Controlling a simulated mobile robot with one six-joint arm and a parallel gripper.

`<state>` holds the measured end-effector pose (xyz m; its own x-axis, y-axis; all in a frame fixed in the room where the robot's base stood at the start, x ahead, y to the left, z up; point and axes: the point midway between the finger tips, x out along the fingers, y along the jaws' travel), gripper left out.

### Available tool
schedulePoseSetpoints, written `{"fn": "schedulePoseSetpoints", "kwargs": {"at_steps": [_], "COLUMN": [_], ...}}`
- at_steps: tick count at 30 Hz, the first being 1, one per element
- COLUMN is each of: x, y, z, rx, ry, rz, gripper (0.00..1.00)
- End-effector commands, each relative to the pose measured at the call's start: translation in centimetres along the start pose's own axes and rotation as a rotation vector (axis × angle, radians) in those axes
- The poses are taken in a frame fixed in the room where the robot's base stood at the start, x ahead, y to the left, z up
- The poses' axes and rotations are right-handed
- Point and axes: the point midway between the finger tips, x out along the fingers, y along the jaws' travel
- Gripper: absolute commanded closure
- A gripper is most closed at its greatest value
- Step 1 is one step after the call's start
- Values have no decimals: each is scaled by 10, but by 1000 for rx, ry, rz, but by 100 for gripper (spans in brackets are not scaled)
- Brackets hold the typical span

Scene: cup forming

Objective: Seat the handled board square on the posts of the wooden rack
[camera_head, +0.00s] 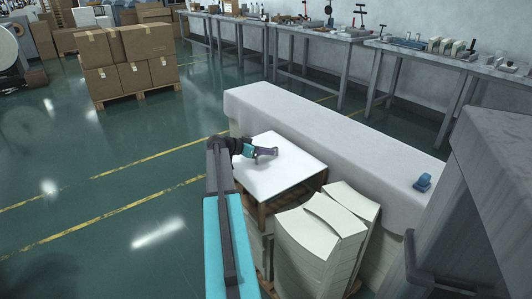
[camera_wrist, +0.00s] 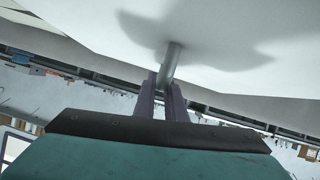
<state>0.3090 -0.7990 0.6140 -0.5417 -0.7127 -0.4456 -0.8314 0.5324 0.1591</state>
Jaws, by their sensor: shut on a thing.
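The handled board (camera_head: 285,178) is a white square plate over the wooden rack (camera_head: 292,200) in the head view. It looks roughly level, and its edges lie close to the rack's outline. Whether it touches the posts cannot be told, as the board hides most of the rack's top. My gripper (camera_head: 268,152) is over the board's upper part, shut on its handle. In the wrist view the handle (camera_wrist: 173,60) is a grey rod between the fingers of my gripper (camera_wrist: 161,92), rising from the board's white face (camera_wrist: 235,35).
A long white block (camera_head: 330,125) runs close behind the board. Stacks of white sheets (camera_head: 320,225) stand close at its lower right. A small blue object (camera_head: 423,183) sits on the block's right end. Open green floor (camera_head: 130,220) lies to the left.

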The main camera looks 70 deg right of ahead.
Motion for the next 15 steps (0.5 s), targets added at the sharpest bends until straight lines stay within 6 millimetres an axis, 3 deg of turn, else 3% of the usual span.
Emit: {"fn": "schedulePoseSetpoints", "kwargs": {"at_steps": [8,9,12,15], "x": [1,1,1,1], "y": [-1,-1,-1,-1], "z": [2,2,2,2], "rx": [0,0,0,0], "ry": [2,2,2,1], "rz": [0,0,0,0], "gripper": [100,88,71,68]}}
